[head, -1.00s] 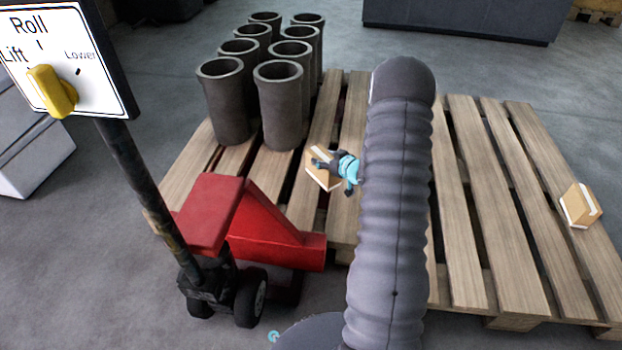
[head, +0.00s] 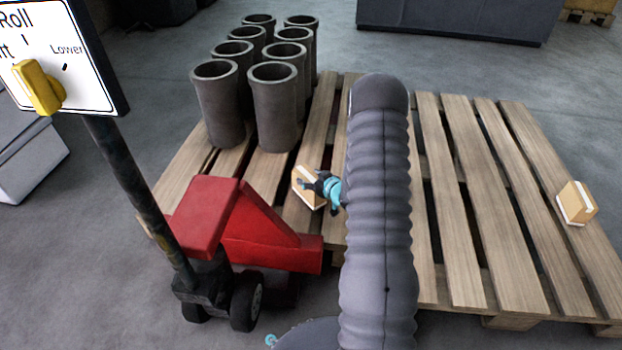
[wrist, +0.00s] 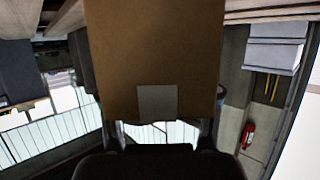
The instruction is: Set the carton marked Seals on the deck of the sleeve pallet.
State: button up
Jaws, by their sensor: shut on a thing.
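My gripper (head: 318,187) is shut on a small tan carton (head: 305,189), held tilted over the slats beside the grey sleeves. I cannot tell whether it touches the deck. In the wrist view the carton (wrist: 155,50) fills the upper middle, with a pale blank-looking patch; no marking is readable. The wooden sleeve pallet (head: 183,180) carries several dark grey sleeves (head: 272,110) at its back left. My arm hides part of the slats.
A second tan and white carton (head: 576,203) rests on the slats at the far right. A red pallet jack (head: 255,235) with a control panel (head: 60,60) stands at the front left. Bare slats (head: 470,200) lie right of my arm.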

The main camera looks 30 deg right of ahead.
jog(key=shift+f, duration=0.2)
jog(key=o, duration=1.4)
jog(key=shift+r, duration=0.2)
